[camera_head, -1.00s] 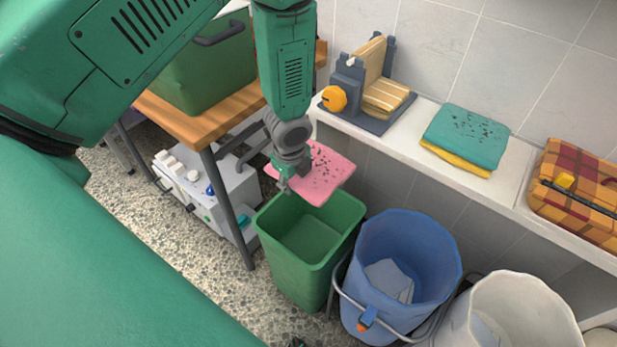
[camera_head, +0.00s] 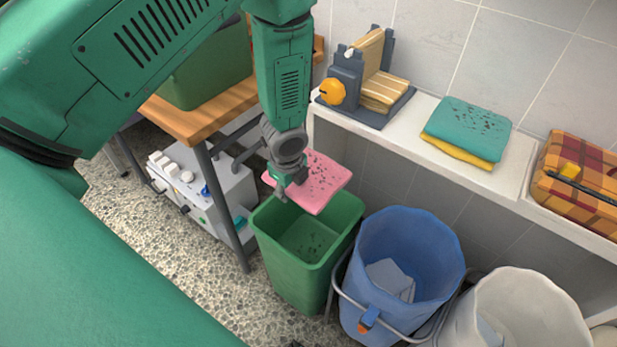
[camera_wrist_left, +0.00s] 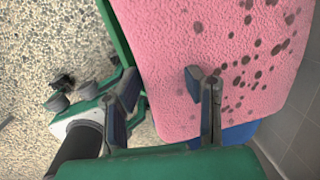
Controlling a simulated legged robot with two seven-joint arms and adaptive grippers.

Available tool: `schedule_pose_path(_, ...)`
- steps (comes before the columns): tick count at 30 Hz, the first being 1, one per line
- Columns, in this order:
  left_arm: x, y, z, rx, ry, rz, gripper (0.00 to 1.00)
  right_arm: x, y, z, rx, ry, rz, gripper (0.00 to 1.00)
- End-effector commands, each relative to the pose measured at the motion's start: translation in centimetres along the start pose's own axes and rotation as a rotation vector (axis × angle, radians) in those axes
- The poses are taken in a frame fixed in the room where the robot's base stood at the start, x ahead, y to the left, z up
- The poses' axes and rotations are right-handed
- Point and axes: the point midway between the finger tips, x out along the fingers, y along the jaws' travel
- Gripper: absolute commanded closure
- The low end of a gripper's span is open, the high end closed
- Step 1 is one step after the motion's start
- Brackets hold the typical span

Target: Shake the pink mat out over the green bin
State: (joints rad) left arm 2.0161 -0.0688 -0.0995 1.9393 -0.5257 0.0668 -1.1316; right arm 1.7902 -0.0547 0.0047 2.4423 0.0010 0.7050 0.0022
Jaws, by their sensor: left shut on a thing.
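The pink mat (camera_head: 322,182) hangs slightly tilted over the back of the green bin (camera_head: 283,268), with dark specks scattered on its upper face. My left gripper (camera_head: 282,190) is shut on the mat's near left edge, above the bin's opening. In the left wrist view the mat (camera_wrist_left: 180,40) fills the middle and right, with specks mostly at right, and one gripper finger (camera_wrist_left: 209,95) lies over it. Dark specks also lie inside the bin.
A blue bucket (camera_head: 440,245) and a white bucket (camera_head: 560,290) stand right of the bin. Behind, a white ledge (camera_head: 425,105) bears a speckled teal cloth (camera_head: 467,128) on a yellow one. A wooden table (camera_head: 205,118) is at left, with a white appliance (camera_head: 200,205) beneath.

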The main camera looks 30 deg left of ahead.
Motion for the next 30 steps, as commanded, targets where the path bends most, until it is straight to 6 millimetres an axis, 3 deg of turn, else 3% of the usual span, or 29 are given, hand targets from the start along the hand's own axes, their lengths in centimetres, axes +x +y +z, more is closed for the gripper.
schedule_pose_path(1, 1.7, 0.1, -0.1, 0.001, -0.001, 0.001, 1.00, 0.1, 0.0, 0.0, 0.000, 0.000, 0.000, 0.60)
schedule_pose_path(2, 1.7, 0.0, -0.1, 0.000, -0.001, -0.002, 1.00, 0.1, 0.0, 0.0, 0.000, 0.000, 0.000, 0.60)
schedule_pose_path(6, -4.6, -1.0, 0.6, -0.005, 0.000, -0.015, 1.00, 0.1, 0.0, -0.1, 0.000, 0.001, 0.000, 0.60)
schedule_pose_path(7, -5.0, -0.9, 0.6, -0.004, 0.000, -0.010, 1.00, 0.1, 0.0, -0.1, 0.000, 0.002, 0.000, 0.60)
schedule_pose_path(8, -4.7, -0.6, 0.5, -0.003, 0.000, -0.005, 1.00, 0.1, 0.0, -0.1, 0.000, 0.001, 0.000, 0.60)
schedule_pose_path(12, 1.5, 0.2, -0.1, 0.002, -0.001, 0.002, 1.00, 0.1, 0.0, 0.0, 0.000, 0.000, 0.000, 0.60)
schedule_pose_path(13, 1.8, 0.1, -0.1, 0.001, -0.001, -0.001, 1.00, 0.1, 0.0, 0.0, 0.000, 0.000, 0.000, 0.60)
schedule_pose_path(14, 1.2, -0.2, 0.0, -0.001, -0.001, -0.006, 1.00, 0.1, 0.0, 0.0, 0.000, 0.000, 0.000, 0.60)
schedule_pose_path(17, -4.0, -1.0, 0.5, -0.006, 0.000, -0.015, 1.00, 0.1, 0.0, -0.1, 0.000, 0.001, 0.000, 0.60)
schedule_pose_path(19, -4.9, -0.7, 0.6, -0.003, 0.000, -0.006, 1.00, 0.1, 0.0, -0.1, 0.000, 0.002, 0.000, 0.60)
schedule_pose_path(20, -4.0, -0.4, 0.4, -0.001, -0.001, 0.000, 1.00, 0.1, 0.0, -0.1, 0.000, 0.001, 0.000, 0.60)
schedule_pose_path(22, 0.0, 0.3, 0.0, 0.003, -0.001, 0.008, 1.00, 0.1, 0.0, 0.0, 0.000, 0.001, 0.000, 0.60)
schedule_pose_path(24, 1.7, 0.1, -0.1, 0.001, -0.001, 0.000, 1.00, 0.1, 0.0, 0.0, 0.000, 0.000, 0.000, 0.60)
schedule_pose_path(26, 0.2, -0.5, 0.1, -0.003, -0.001, -0.010, 1.00, 0.1, 0.0, 0.0, 0.000, 0.000, 0.000, 0.60)
schedule_pose_path(28, -3.7, -1.0, 0.5, -0.007, 0.000, -0.016, 1.00, 0.1, 0.0, 0.0, 0.000, 0.001, 0.000, 0.60)
schedule_pose_path(30, -5.0, -0.8, 0.6, -0.004, 0.000, -0.008, 1.00, 0.1, 0.0, -0.1, 0.000, 0.002, 0.000, 0.60)
